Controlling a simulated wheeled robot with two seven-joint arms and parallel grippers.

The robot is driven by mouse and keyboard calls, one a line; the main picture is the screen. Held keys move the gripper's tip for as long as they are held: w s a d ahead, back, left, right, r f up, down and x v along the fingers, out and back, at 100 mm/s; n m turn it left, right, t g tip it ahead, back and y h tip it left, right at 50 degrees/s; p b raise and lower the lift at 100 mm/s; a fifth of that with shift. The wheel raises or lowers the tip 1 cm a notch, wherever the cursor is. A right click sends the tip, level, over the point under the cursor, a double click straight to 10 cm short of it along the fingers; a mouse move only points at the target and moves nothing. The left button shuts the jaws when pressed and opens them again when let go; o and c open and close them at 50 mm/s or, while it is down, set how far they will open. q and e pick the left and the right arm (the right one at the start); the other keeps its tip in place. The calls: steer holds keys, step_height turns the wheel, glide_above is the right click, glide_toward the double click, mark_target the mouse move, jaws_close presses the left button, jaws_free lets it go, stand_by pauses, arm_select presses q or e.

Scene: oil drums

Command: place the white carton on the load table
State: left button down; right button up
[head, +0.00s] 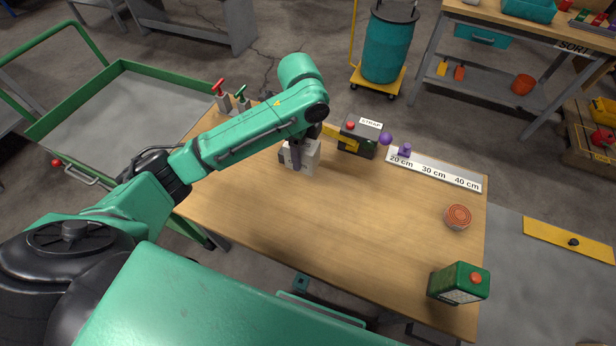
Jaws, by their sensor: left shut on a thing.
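The white carton (310,158) is at the back of the wooden table (260,209) in the head view. My left gripper (296,154) reaches it from above and is shut on it, with a dark finger across its near side. The gripper and wrist hide part of the carton's top. The carton looks upright; I cannot tell whether its base touches the tabletop or is slightly above it. My right gripper is not in view. No label in view names the load table.
A dark strap box (356,138) stands just right of the carton. A white ruler strip (434,170) with purple pieces lies beyond it. An orange round tin (457,217) and a green box (458,283) stand at the right. The table's middle is clear. A green cart (75,125) stands left.

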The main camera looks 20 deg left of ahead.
arm_select(q)
step_height(320, 180, down, 6)
steer(key=shift+r, duration=0.1)
steer(key=f, duration=0.6)
steer(key=shift+w+f, duration=0.25)
steer(key=shift+f, duration=0.5)
steer(key=shift+c, duration=0.6)
jaws_free()
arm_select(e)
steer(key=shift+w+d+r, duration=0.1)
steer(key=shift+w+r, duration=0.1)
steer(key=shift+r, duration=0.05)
arm_select(q)
step_height(320, 180, up, 12)
steer(key=shift+r, duration=0.1)
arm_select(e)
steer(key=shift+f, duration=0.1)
